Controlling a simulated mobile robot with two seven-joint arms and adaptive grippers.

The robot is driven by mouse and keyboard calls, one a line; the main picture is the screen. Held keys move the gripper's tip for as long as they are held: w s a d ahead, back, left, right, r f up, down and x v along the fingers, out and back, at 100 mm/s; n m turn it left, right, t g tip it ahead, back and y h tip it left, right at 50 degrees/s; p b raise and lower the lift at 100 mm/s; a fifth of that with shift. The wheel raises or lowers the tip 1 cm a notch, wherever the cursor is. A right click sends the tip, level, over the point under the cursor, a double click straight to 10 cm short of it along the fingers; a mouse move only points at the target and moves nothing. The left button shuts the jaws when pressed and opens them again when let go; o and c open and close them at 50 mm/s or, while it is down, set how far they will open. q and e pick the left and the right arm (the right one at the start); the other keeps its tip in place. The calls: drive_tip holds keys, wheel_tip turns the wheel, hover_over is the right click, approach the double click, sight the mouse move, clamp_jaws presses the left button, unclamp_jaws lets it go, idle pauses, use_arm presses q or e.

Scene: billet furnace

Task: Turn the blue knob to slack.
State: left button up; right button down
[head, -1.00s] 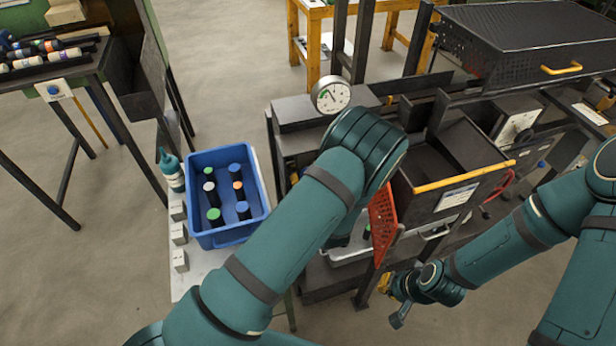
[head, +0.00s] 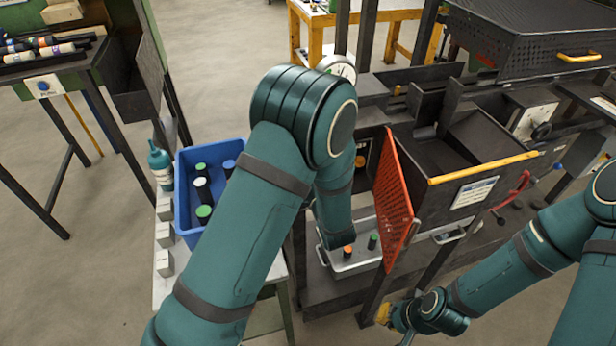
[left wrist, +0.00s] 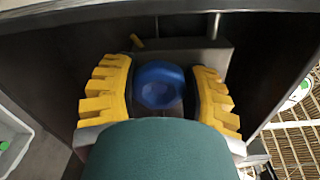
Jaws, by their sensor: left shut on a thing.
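The blue knob (left wrist: 158,84) shows in the left wrist view, in front of a dark panel. My left gripper (left wrist: 161,70) has its yellow fingers on either side of the knob and is shut on it. I cannot make out a pointer or label on the knob. In the head view my left arm hides this knob and the left gripper.
A red mesh panel (head: 392,185) stands right of my left forearm. A grey tray (head: 371,264) with small capped cylinders lies below it. A blue bin (head: 183,212) is to the left, partly behind my arm. A round gauge (head: 341,70) is partly covered by my arm.

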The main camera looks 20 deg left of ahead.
use_arm(q)
drive_tip(key=shift+f+n+b, duration=0.1)
drive_tip(key=shift+n+b, duration=1.3)
drive_tip(key=o, duration=0.9)
drive_tip(key=shift+s, duration=0.1)
drive_tip(key=v, duration=1.2)
